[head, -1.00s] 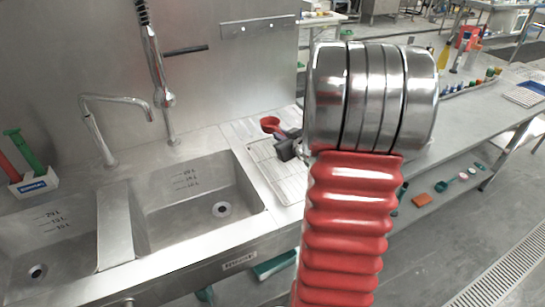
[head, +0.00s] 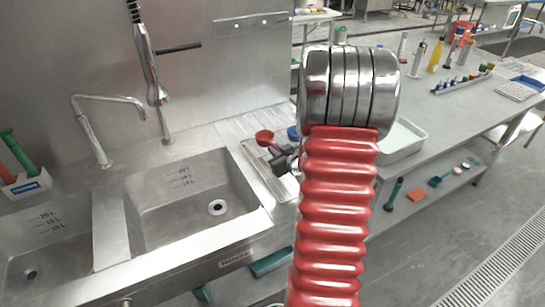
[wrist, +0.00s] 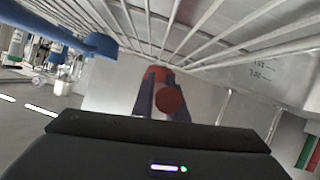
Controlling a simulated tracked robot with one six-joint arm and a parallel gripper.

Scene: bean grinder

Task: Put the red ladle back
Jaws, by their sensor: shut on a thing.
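The red ladle (head: 265,137) shows in the head view over the wire drying rack (head: 256,166), right of the sink. My gripper (head: 277,152) is right beside it, partly hidden behind my arm. In the wrist view, my gripper (wrist: 160,98) is shut on a red piece of the ladle (wrist: 168,101), with more red showing just beyond the fingers. The rack's wires (wrist: 190,25) run close by in that view. I cannot tell whether the ladle touches the rack.
A blue object (head: 293,132) lies by the rack, and a blue piece (wrist: 65,35) shows in the wrist view. A faucet (head: 110,98) and a hanging sprayer (head: 155,80) stand behind the sink (head: 190,200). A white tray (head: 402,142) stands right of my arm.

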